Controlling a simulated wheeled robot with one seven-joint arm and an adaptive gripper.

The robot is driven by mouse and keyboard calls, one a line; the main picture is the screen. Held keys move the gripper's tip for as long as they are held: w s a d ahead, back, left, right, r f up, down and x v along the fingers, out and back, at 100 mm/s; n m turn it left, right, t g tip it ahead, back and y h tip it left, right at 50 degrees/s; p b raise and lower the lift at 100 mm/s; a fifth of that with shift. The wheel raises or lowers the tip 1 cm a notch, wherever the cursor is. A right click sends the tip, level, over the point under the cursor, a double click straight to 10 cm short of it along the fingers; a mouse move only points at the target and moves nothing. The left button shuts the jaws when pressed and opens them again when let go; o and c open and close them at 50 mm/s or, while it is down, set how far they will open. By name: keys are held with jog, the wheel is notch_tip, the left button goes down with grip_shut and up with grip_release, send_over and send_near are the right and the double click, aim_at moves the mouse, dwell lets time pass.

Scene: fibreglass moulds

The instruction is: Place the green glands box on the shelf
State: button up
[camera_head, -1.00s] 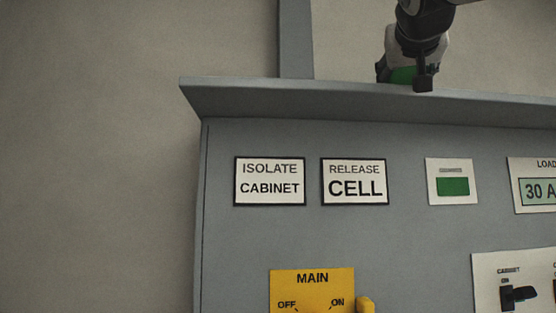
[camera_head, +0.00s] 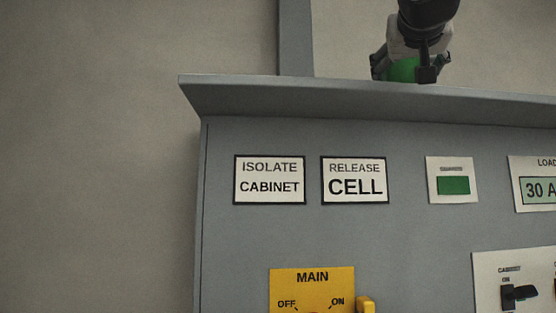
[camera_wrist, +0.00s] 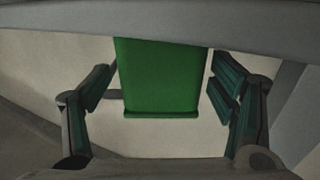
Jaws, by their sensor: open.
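The green glands box (camera_wrist: 160,75) shows in the wrist view as a plain green block with a lip along its lower edge. It stands between the two open fingers of my gripper (camera_wrist: 162,84), with a narrow gap visible on each side. In the head view my gripper (camera_head: 402,73) is above the sloped top of the grey cabinet, and a piece of the green box (camera_head: 403,69) shows between its fingers. The cabinet's top edge hides what lies under the box. I cannot tell for certain what it rests on.
The grey cabinet (camera_head: 270,225) fills the lower head view, with labels, a green indicator (camera_head: 453,185) and a yellow MAIN switch (camera_head: 312,285). Its sloped top ledge (camera_head: 240,92) is close under my gripper. A grey band (camera_wrist: 60,27) crosses the top of the wrist view.

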jog(key=b+v, duration=0.2)
jog(key=v, duration=0.8)
jog(key=shift+a, duration=0.15)
jog(key=shift+s, duration=0.15)
